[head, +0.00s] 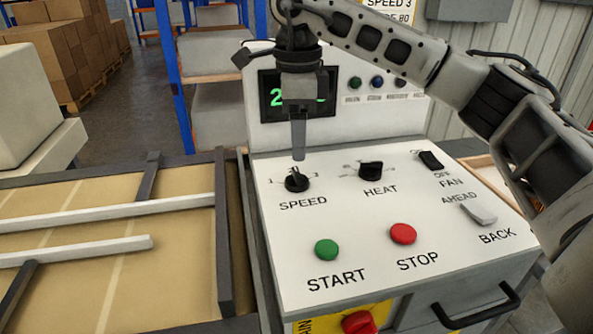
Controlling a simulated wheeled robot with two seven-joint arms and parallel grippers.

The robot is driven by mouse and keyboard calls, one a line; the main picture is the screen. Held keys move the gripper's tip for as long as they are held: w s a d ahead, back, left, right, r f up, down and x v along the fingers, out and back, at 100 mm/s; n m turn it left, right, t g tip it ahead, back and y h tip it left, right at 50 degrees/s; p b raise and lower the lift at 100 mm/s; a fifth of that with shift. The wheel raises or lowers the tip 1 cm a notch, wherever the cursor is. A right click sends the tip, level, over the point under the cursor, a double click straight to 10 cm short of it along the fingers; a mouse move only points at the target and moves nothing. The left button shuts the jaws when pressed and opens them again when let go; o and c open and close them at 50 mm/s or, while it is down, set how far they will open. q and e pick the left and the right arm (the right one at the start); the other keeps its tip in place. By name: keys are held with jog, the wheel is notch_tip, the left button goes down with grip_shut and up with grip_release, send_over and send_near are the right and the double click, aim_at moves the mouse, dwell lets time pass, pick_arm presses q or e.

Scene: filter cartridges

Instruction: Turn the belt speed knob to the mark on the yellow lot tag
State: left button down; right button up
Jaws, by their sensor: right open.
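The black SPEED knob (297,182) sits at the upper left of the white panel, with small marks around it. Its pointer is too small to read surely. My right gripper (299,152) points down just above and behind the knob; its fingers look narrow from here and are open, with nothing held. Whether a fingertip touches the knob I cannot tell. My left gripper is not in view.
The panel also has a HEAT knob (371,171), a FAN switch (431,160), an AHEAD/BACK lever (479,214), a green START button (326,250) and a red STOP button (403,233). A display (270,98) stands behind my gripper. The belt (110,285) with rails is at left.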

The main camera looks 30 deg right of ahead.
aim_at(297, 172)
notch_tip(297, 172, down, 8)
jog(key=shift+r, duration=0.2)
jog(key=c, duration=1)
